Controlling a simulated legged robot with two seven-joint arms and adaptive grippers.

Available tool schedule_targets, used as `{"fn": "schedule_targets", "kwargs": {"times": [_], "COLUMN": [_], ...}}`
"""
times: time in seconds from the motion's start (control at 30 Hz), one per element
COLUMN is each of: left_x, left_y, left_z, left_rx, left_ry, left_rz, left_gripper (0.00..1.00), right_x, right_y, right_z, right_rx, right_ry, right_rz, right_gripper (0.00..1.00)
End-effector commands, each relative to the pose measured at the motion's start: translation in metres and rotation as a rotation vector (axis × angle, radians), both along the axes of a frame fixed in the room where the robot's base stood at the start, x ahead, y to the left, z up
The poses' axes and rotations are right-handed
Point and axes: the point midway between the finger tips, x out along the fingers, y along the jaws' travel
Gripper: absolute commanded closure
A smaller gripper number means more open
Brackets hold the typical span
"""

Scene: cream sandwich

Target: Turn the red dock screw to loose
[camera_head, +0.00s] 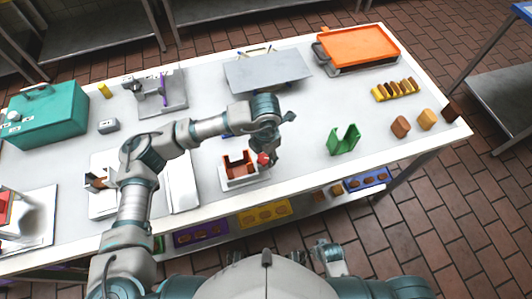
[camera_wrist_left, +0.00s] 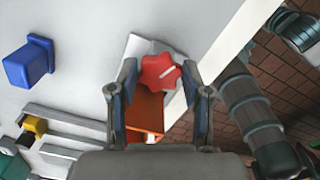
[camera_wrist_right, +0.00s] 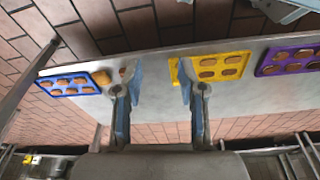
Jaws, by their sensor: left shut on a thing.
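The red dock screw (camera_head: 264,158) is a star-shaped knob on the right side of a small white dock (camera_head: 230,184) with a brown-orange inside. In the left wrist view the red knob (camera_wrist_left: 160,72), with a pale line across its face, sits between the fingers. My left gripper (camera_head: 268,150) is over the knob and shut on it. The head view partly hides the fingertips. My right gripper (camera_wrist_right: 158,88) is open and empty, its fingers wide apart. In the head view it is low, in front of the table.
A green holder (camera_head: 344,140) stands right of the dock. A blue block (camera_wrist_left: 28,62) lies near the dock. A grey plate (camera_head: 268,70) is behind. Yellow (camera_head: 264,213), purple (camera_head: 201,233) and blue (camera_head: 367,181) trays sit on the lower shelf. The table's front edge is close to the dock.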

Motion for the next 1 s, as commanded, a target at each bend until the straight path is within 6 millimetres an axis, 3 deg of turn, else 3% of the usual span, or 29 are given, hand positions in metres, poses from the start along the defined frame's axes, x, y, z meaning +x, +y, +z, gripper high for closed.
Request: {"fn": "schedule_targets", "kwargs": {"times": [0.6,1.0], "left_x": [0.004,0.005], "left_y": [0.003,0.004], "left_z": [0.004,0.004], "left_rx": [-0.003,-0.005], "left_ry": [-0.009,-0.008], "left_rz": [0.563,0.773], "left_gripper": [0.86,0.86], "right_x": [-0.007,-0.019], "right_y": [-0.002,-0.003], "right_z": [-0.03,-0.048], "right_rx": [-0.003,-0.004], "right_ry": [0.007,0.022], "right_rz": [0.003,0.005], "right_gripper": [0.6,0.6]}}
